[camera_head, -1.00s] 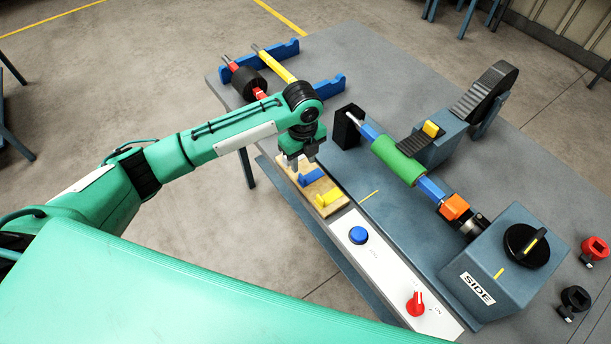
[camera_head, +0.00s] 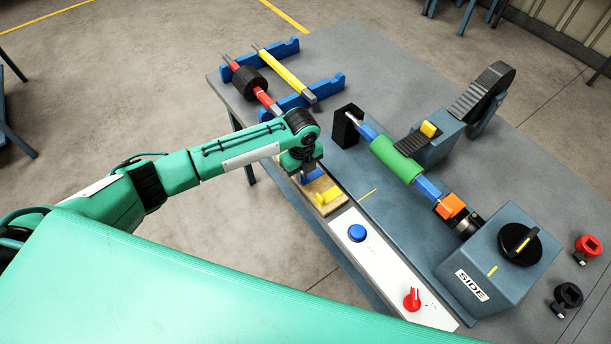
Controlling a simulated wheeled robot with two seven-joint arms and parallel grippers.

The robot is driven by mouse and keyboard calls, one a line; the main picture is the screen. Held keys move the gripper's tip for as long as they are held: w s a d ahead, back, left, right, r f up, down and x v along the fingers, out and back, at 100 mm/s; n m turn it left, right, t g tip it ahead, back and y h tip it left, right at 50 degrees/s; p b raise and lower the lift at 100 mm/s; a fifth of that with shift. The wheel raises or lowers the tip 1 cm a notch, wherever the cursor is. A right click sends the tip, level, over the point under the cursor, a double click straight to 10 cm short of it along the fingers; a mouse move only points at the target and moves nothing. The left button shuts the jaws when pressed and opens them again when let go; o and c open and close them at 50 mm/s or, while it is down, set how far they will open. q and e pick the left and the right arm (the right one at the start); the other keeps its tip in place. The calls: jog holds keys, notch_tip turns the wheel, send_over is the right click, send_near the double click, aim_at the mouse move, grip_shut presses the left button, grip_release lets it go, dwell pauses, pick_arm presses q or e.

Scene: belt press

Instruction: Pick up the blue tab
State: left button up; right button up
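The blue tab (camera_head: 313,175) is on the wooden block (camera_head: 329,207) at the far end of the white control panel. Only part of it shows, because my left gripper (camera_head: 307,172) is right above it and covers the rest. The gripper points down at the tab, and its fingertips are largely hidden, so I cannot tell whether they are apart or closed on it. A yellow tab (camera_head: 327,196) sits on the same block, nearer the panel. My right gripper is not in view.
The control panel has a blue button (camera_head: 357,233) and a red knob (camera_head: 412,298). To the right is the press with its green roller (camera_head: 397,160). Blue racks (camera_head: 327,88) behind my arm hold a yellow bar (camera_head: 284,73) and a black roller (camera_head: 249,82).

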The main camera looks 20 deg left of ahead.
pick_arm(q)
grip_shut()
notch_tip(320, 180, up, 20)
jog(key=b, duration=0.3)
